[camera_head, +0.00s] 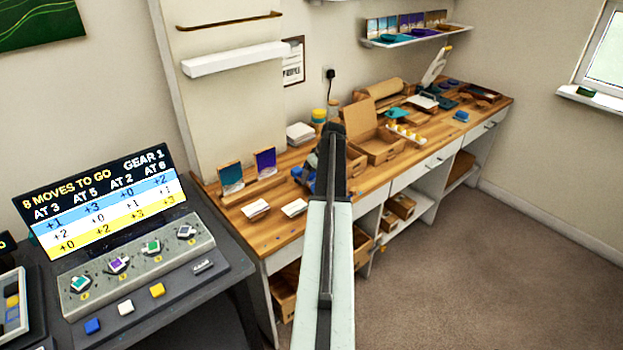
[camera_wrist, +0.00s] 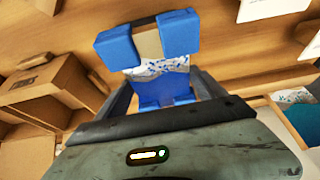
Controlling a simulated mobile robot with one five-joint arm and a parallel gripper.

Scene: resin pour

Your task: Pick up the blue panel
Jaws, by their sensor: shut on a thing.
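In the wrist view my gripper (camera_wrist: 148,40) has its two blue fingertips closed on a panel. The blue panel (camera_wrist: 163,76) shows a white and blue patterned face, a solid blue part and a bare wood edge between the fingertips. Part of it is hidden by the fingers. In the head view my arm reaches over the wooden workbench (camera_head: 380,178), and blue parts show just left of the arm's end. I cannot tell there which are fingertips and which are panel.
Two panels, a teal one (camera_head: 231,177) and a purple one (camera_head: 265,161), stand on a wooden rack left of my arm. White cards (camera_head: 256,209) lie in front. An open cardboard box (camera_head: 376,148) stands close right. A console (camera_head: 138,262) is at lower left.

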